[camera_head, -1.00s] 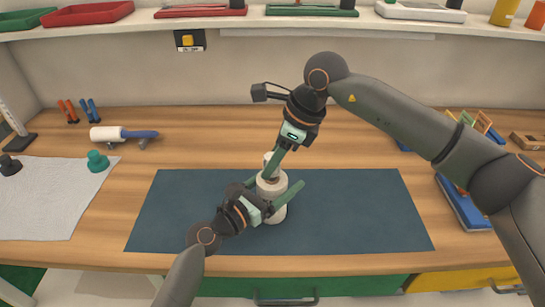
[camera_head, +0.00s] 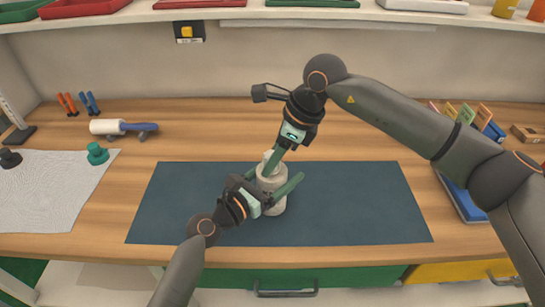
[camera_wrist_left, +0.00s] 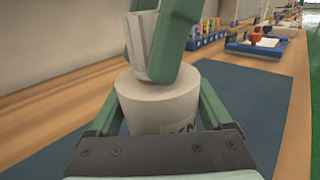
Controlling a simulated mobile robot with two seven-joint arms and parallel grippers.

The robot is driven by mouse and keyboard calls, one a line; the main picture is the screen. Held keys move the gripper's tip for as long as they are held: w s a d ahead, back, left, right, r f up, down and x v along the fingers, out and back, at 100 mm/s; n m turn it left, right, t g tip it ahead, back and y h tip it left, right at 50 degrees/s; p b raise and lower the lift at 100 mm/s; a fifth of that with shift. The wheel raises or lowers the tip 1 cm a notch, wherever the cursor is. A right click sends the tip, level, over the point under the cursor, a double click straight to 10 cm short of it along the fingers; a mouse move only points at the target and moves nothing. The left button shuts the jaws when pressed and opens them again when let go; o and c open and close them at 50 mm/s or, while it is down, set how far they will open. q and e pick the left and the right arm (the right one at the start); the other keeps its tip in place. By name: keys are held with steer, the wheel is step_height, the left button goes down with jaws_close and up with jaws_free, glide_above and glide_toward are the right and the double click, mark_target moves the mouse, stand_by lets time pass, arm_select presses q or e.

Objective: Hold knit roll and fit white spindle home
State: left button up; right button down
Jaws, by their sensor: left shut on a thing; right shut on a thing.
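The knit roll (camera_head: 273,203) is an off-white cylinder standing upright on the dark blue mat. My left gripper (camera_head: 276,178) is shut around its sides, one green finger on each side; the roll also shows in the left wrist view (camera_wrist_left: 158,104). The white spindle (camera_head: 267,155) is at the top of the roll, partly hidden by my right gripper (camera_head: 271,165), which is shut on it from above. In the left wrist view the spindle (camera_wrist_left: 140,45) stands over the roll's top between the right gripper's green fingers. How deep it sits in the roll is hidden.
The dark blue mat (camera_head: 370,205) is clear on both sides of the roll. A blue tray (camera_head: 462,200) is at right.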

steer(key=c, duration=0.6)
jaws_free()
steer(key=shift+f, duration=0.2)
steer(key=shift+o, duration=1.1)
steer(key=shift+s, duration=0.1)
steer(key=w+v, duration=0.1)
steer(key=v, duration=1.1)
steer(key=shift+s+r, duration=0.2)
steer(key=shift+s, duration=0.2)
arm_select(q)
steer(key=o, duration=1)
steer(key=shift+o, duration=0.2)
steer(key=shift+a, duration=0.1)
